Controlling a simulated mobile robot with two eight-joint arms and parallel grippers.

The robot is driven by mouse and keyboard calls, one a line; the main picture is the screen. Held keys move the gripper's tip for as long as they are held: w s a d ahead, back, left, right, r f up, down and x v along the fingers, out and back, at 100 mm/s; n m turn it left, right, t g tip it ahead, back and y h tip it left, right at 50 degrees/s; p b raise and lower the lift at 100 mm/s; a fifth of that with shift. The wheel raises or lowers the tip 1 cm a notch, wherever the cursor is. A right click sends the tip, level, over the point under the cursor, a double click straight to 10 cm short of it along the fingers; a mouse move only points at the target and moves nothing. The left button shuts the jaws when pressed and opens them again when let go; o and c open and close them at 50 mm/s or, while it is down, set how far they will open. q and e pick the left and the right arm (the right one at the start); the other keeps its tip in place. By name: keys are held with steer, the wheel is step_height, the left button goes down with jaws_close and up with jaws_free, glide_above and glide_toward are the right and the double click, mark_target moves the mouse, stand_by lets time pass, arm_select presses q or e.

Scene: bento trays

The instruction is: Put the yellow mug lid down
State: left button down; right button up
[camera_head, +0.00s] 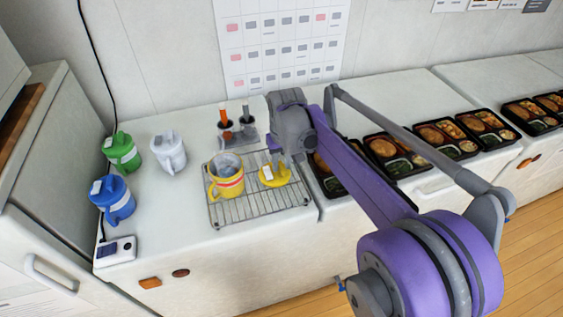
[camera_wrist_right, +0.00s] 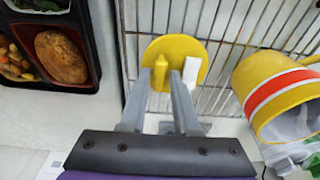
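The yellow mug lid (camera_head: 274,177) is a round disc with a raised knob and a white tab. It is at the right part of the wire rack (camera_head: 236,211), on it or just above it; I cannot tell if it touches. My right gripper (camera_wrist_right: 160,76) points down over the lid, its two fingers closed around the lid's knob. The lid also shows in the right wrist view (camera_wrist_right: 189,47). The yellow mug (camera_head: 228,186), with a red-and-white stripe, stands open and lidless on the rack left of the lid. My left gripper is out of view.
Green (camera_head: 121,153), white (camera_head: 169,152) and blue (camera_head: 113,200) mugs stand at the left. A holder (camera_head: 236,138) with two upright handled items is behind the rack. Black bento trays (camera_head: 395,158) line the counter at the right, one close beside the rack.

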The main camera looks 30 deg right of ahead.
mark_target(284, 171)
steer(key=shift+o, duration=1)
steer(key=shift+r, duration=0.3)
step_height(284, 171, up, 12)
steer(key=s+p, duration=0.1)
steer(key=s, duration=0.1)
steer(key=s+a+f+n+t, duration=0.1)
steer(key=s+a+f, duration=0.5)
steer(key=s+f, duration=0.3)
steer(key=s+a+f+n+t, duration=0.1)
steer(key=s+a+f+t, duration=0.1)
steer(key=s+a+f, duration=0.4)
steer(key=s+f, duration=0.3)
steer(key=s, duration=0.1)
steer(key=shift+a+n, duration=0.15)
steer(key=shift+n, duration=0.25)
